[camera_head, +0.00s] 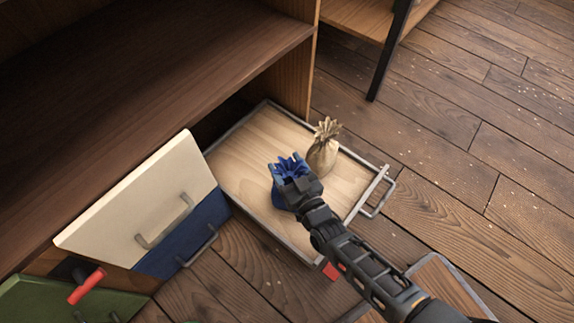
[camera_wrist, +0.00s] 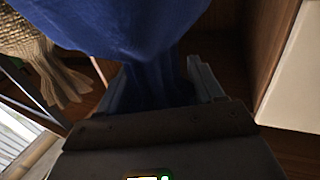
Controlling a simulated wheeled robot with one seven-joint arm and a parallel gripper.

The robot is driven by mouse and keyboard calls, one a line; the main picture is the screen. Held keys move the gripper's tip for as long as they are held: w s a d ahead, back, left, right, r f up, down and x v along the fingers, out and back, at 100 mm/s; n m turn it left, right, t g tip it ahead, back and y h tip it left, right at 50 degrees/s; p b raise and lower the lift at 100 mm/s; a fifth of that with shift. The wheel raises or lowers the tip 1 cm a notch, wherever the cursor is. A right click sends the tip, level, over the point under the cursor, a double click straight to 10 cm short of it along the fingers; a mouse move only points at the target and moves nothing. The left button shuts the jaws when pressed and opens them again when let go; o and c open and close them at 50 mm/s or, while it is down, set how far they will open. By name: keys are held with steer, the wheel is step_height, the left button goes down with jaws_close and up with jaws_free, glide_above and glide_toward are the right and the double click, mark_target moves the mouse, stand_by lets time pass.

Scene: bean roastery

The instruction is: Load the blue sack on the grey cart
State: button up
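The blue sack (camera_head: 281,199) is a dark blue cloth bag with a gathered neck, over the left-centre part of a light wooden drawer-like tray (camera_head: 240,160) with a grey rim. My gripper (camera_head: 294,178) has its fingers on both sides of the neck and appears shut on it. In the wrist view the blue sack (camera_wrist: 130,25) fills the top, its neck between my fingers (camera_wrist: 160,85). I cannot tell whether its base touches the tray. My gripper hides part of it. A grey-rimmed wooden surface (camera_head: 434,280), possibly the grey cart, shows partly at the lower right.
A beige sack (camera_head: 322,152) stands right beside the blue one and shows in the wrist view (camera_wrist: 32,45). The tray has a grey handle (camera_head: 380,196). Cream (camera_head: 140,205), blue (camera_head: 185,238) and green (camera_head: 65,302) fronts with handles lie left. A brown cabinet (camera_head: 150,75) stands behind.

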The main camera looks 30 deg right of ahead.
steer(key=shift+r, duration=0.1)
steer(key=shift+s+r, duration=0.1)
steer(key=shift+s, duration=0.05)
steer(key=s+a+p, duration=0.1)
steer(key=s+p, duration=0.2)
steer(key=s, duration=0.8)
steer(key=shift+s, duration=0.4)
steer(key=s+r+g+y, duration=0.1)
steer(key=s+r+g, duration=0.1)
steer(key=s+r, duration=1.55)
steer(key=r, duration=0.4)
steer(key=s+d+r+g, duration=0.1)
steer(key=s+r, duration=0.3)
steer(key=r, duration=0.4)
steer(key=shift+s+r+n, duration=0.15)
steer(key=shift+s+n, duration=0.1)
steer(key=shift+n, duration=0.15)
